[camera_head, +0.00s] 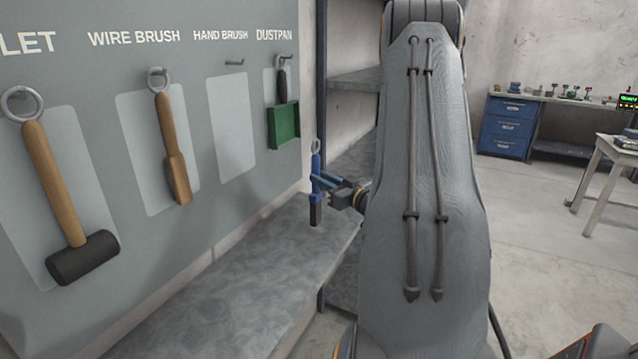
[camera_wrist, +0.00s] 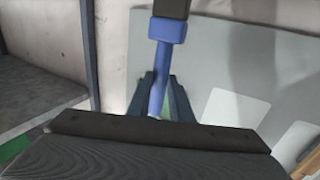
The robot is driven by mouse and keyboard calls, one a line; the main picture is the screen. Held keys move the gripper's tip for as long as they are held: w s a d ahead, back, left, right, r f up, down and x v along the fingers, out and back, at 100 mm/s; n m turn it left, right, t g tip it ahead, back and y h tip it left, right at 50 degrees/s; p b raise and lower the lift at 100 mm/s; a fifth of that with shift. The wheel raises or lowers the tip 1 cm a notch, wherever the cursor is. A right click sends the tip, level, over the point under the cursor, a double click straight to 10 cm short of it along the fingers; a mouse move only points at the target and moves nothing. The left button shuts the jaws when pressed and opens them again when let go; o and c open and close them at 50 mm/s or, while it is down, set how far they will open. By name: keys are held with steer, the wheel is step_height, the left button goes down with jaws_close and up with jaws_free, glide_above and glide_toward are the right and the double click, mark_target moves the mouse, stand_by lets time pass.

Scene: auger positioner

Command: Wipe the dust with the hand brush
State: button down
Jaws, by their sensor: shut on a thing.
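The hand brush (camera_head: 315,189) has a blue handle with a ring at its top and dark bristles at its lower end. It hangs upright in my gripper (camera_head: 322,181), which is shut on the blue handle. The brush is off the tool board, above the grey bench top, near its far end. In the wrist view the hand brush (camera_wrist: 166,30) shows its blue body and dark bristles toward the top edge, between the fingers of my gripper (camera_wrist: 160,92). I cannot make out any dust in either view.
The tool board (camera_head: 80,85) holds a mallet (camera_head: 52,185), a wire brush (camera_head: 172,150) and a green dustpan (camera_head: 284,123). The hand brush hook (camera_head: 235,63) is empty. The bench top (camera_head: 240,260) is clear. Shelves (camera_head: 352,80) stand behind it; a blue drawer cabinet (camera_head: 507,125) stands far right.

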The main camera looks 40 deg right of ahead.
steer(key=s+a+p, duration=0.2)
steer(key=s+a, duration=0.2)
steer(key=a, duration=0.2)
steer(key=shift+a, duration=0.4)
stand_by(0.8)
steer(key=shift+s+r, duration=0.1)
steer(key=shift+r, duration=0.05)
steer(key=shift+r+p, duration=2.1)
steer(key=shift+r, duration=0.9)
steer(key=shift+r, duration=0.1)
steer(key=shift+r+p, duration=1.05)
steer(key=shift+r, duration=0.35)
